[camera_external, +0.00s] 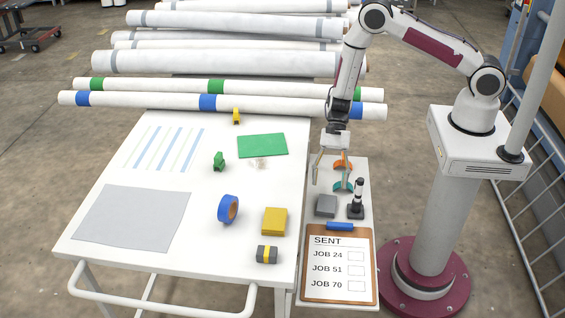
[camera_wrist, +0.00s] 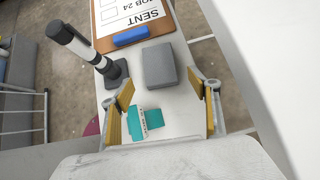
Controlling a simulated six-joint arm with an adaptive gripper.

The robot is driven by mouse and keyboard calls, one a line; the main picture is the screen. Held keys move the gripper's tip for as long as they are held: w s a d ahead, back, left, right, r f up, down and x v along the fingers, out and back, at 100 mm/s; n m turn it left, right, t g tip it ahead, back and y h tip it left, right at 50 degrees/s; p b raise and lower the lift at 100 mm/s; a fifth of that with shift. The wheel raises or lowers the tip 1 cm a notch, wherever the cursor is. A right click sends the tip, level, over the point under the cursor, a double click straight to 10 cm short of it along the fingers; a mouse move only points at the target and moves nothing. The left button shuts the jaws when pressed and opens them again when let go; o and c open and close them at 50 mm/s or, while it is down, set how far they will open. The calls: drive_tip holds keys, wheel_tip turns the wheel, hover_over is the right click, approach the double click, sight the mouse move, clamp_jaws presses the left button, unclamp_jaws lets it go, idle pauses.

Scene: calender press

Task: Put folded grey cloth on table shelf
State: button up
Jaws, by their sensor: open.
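The folded grey cloth (camera_external: 325,205) appears as a small, thick grey block on the narrow white side shelf (camera_external: 318,222) at the table's right. In the wrist view the cloth (camera_wrist: 160,66) lies flat beyond the fingertips, between their lines and toward the clipboard. My gripper (camera_external: 331,178) is open and empty above the far part of this shelf. In the wrist view its yellow-padded fingers (camera_wrist: 168,95) are spread apart, and neither touches the cloth.
Orange (camera_external: 343,160) and teal (camera_external: 343,182) clamps lie under my gripper. A black-and-white stamp-like object (camera_external: 356,200) stands right beside the cloth. A clipboard (camera_external: 339,262) lies in front. The main table (camera_external: 150,207) holds a flat grey sheet, blue tape and a yellow block.

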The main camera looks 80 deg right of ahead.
drive_tip(key=v, duration=0.6)
drive_tip(key=shift+d+r, duration=0.2)
drive_tip(key=shift+r, duration=0.05)
idle(0.6)
